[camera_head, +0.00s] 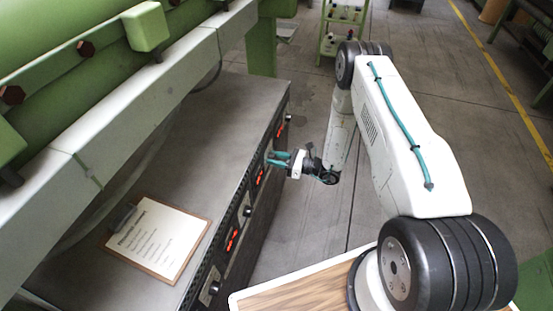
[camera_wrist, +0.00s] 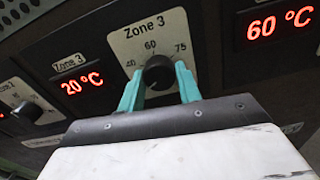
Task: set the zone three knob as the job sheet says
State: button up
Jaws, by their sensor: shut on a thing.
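The zone three knob (camera_wrist: 158,74) is a black round knob on a pale plate marked "Zone 3", with 40, 60 and 75 around it. My gripper (camera_wrist: 159,72) has its two teal fingers on either side of the knob and is shut on it. Which mark the knob points to cannot be made out. In the head view my gripper (camera_head: 279,159) is at the front of the control panel, and its fingers hide the knob there. The job sheet (camera_head: 155,238) lies on a clipboard on the cabinet top; its lines are too small to read.
In the wrist view, a red display (camera_wrist: 82,84) on the left reads 20 °C and another display (camera_wrist: 279,24) on the right reads 60 °C. Another knob (camera_wrist: 27,111) sits at the far left. Open floor (camera_head: 310,215) lies right of the cabinet (camera_head: 235,110).

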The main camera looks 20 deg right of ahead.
jog(key=m, duration=1)
jog(key=shift+s+m, duration=0.1)
jog(key=shift+m, duration=0.3)
dwell(0.4)
jog(key=o, duration=1)
jog(key=v, duration=0.7)
jog(key=shift+s+d, duration=0.25)
jog(key=shift+d, duration=0.05)
